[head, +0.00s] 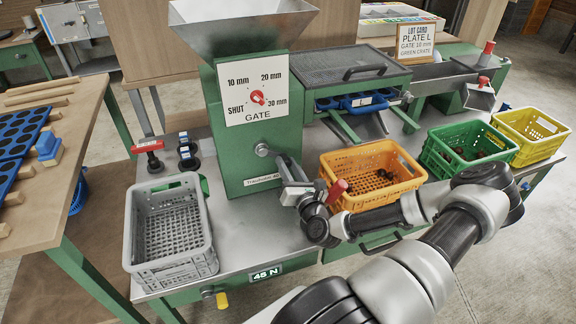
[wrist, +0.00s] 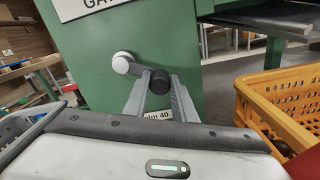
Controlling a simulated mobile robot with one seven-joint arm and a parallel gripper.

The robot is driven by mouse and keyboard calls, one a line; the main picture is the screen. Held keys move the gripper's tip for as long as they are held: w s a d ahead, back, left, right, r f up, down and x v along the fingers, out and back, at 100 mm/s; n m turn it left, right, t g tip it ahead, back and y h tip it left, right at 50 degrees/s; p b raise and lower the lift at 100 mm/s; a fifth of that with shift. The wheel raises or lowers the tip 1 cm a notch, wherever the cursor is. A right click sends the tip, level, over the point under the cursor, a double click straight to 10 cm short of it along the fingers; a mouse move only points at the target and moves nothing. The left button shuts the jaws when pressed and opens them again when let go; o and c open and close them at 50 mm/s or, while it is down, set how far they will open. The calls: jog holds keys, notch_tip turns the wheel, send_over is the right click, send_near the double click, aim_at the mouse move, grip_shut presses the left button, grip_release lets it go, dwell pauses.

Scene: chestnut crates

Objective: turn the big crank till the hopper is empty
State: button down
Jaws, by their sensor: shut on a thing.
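The grey metal hopper (head: 236,28) sits on top of the green machine body (head: 235,165). I see its sloping inner walls, but its bottom is hidden. The big crank's silver hub (head: 262,149) is on the machine's front, below the gate dial (head: 257,97) with its red knob. In the wrist view the hub (wrist: 122,62) joins a short arm to the crank's black grip (wrist: 160,79). My gripper (wrist: 160,92) is shut on that grip, right of and slightly below the hub. In the head view my gripper (head: 288,175) hides most of the crank.
An orange crate (head: 335,163) with some dark chestnuts stands close right of my gripper. A green crate (head: 434,157) with chestnuts and a yellow crate (head: 540,114) stand further right. A grey crate (head: 150,262), seemingly empty, stands left. A red handle (head: 338,189) shows beside my wrist.

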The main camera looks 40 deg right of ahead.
jog(key=shift+f, duration=0.15)
jog(key=c, duration=1.5)
grip_release()
jog(key=shift+o, duration=0.2)
jog(key=p+v, duration=0.2)
jog(key=v, duration=1.5)
jog(key=shift+s, duration=0.3)
jog(key=shift+a, duration=0.15)
